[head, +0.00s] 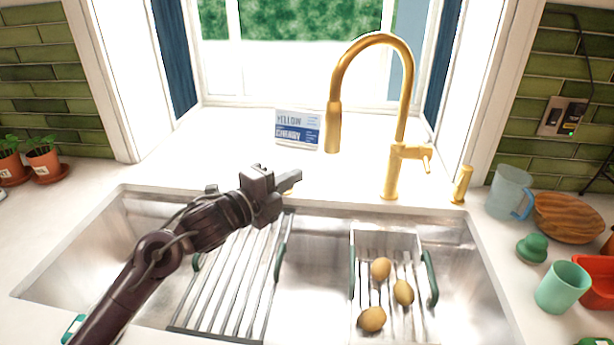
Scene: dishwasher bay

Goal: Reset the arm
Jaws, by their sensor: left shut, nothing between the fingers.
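My left arm comes in from the lower left and reaches over the sink. My left gripper (291,179) is shut and empty, above the back edge of the sink, with its fingers pointing right. A metal drying rack (237,283) lies across the left part of the sink, partly hidden under my arm. My right gripper is not in view.
The steel sink (312,258) holds a smaller rack (386,235) with 3 potatoes (372,319). The gold faucet (398,120) stands behind it, right of my gripper. A small sign (298,129) stands at the back. A jug (508,190) and cup (562,287) stand right.

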